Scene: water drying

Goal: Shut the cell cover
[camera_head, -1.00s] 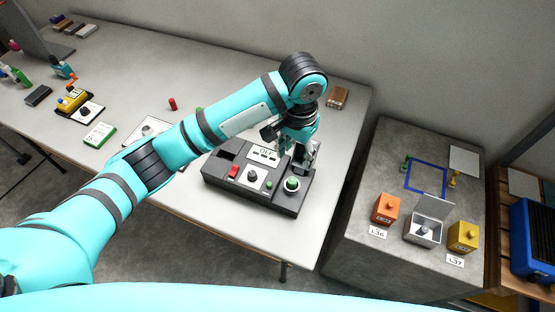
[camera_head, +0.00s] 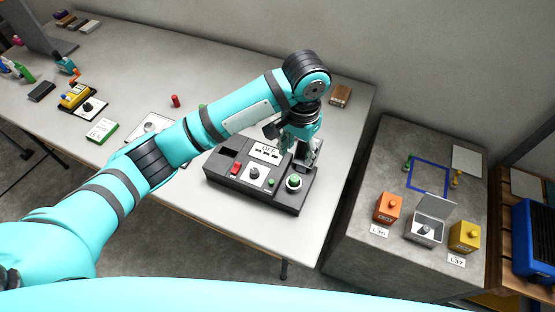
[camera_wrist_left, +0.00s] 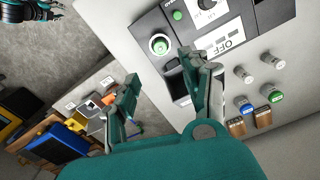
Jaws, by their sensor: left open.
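The dark control box (camera_head: 270,197) sits at the table's right end, with an OFF label, red switch, knob and round green button. In the left wrist view (camera_wrist_left: 145,30) it fills the top middle, with a dark open compartment (camera_wrist_left: 176,84) beside the green button. My left gripper (camera_head: 301,160) is over the box's back right corner. In the wrist view (camera_wrist_left: 160,66) its fingers are apart with nothing between them; the right finger overlaps the compartment's edge. I cannot clearly tell the cell cover from the dark parts there. A teal and black part, probably my right gripper (camera_wrist_left: 38,12), shows small.
On a grey stand at right, a grey box (camera_head: 422,232) with a raised lid (camera_head: 436,207) stands between an orange box (camera_head: 388,208) and a yellow box (camera_head: 464,237). A red cylinder (camera_head: 175,101) and a brown block (camera_head: 341,95) stand on the table, behind the arm.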

